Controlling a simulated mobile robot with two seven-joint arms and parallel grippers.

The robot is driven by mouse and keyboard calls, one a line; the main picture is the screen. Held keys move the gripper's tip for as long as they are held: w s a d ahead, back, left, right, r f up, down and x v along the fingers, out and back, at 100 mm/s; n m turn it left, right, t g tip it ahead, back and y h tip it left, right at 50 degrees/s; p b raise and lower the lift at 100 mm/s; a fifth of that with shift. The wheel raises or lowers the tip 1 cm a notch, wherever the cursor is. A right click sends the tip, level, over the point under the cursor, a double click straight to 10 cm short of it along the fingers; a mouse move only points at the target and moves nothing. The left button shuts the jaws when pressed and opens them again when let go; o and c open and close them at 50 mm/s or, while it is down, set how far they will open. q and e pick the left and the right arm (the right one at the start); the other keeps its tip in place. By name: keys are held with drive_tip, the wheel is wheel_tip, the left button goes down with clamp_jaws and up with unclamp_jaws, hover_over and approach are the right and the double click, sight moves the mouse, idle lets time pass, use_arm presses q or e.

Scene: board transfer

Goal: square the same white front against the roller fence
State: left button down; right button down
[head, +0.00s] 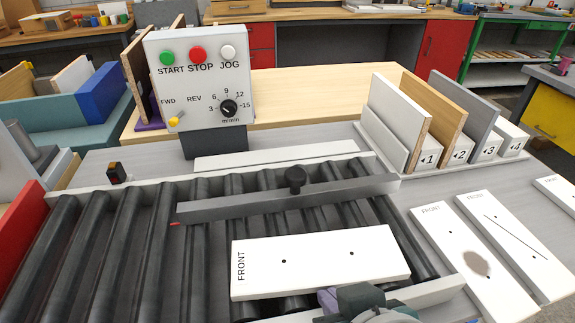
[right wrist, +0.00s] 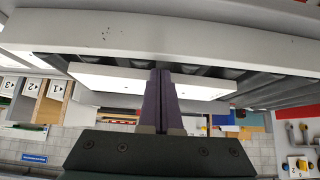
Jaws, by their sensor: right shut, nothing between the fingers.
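The white front (head: 318,275), marked FRONT at its left end and with two small dark holes, lies flat on the black rollers. The roller fence (head: 240,204) is a grey bar with a black knob (head: 295,179), lying across the rollers behind it. A strip of rollers shows between the front's far edge and the fence, so they are apart. My right gripper (head: 328,298) is at the front's near edge, its purple fingers together and empty. In the right wrist view its fingers (right wrist: 162,74) overlap the white front (right wrist: 110,78); contact is unclear. My left gripper is out of view.
A control box (head: 200,80) with START, STOP and JOG buttons stands behind the conveyor. A numbered rack (head: 400,165) holds upright boards at the back right. More white fronts lie right of the rollers, one stained (head: 470,245), one with a dark line (head: 515,240).

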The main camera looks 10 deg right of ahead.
sight(320, 271)
drive_tip(key=shift+w, duration=1.6)
drive_tip(key=shift+w+a+b, duration=0.1)
drive_tip(key=shift+w+b, duration=0.4)
drive_tip(key=shift+w, duration=1.05)
drive_tip(key=shift+s+p, duration=0.3)
drive_tip(key=shift+s, duration=0.1)
drive_tip(key=shift+s+p, duration=0.45)
drive_tip(key=shift+s, duration=0.45)
wheel_tip(320, 271, up, 7)
drive_tip(key=p, duration=0.7)
drive_tip(key=shift+r+p, duration=0.1)
drive_tip(key=shift+p, duration=0.25)
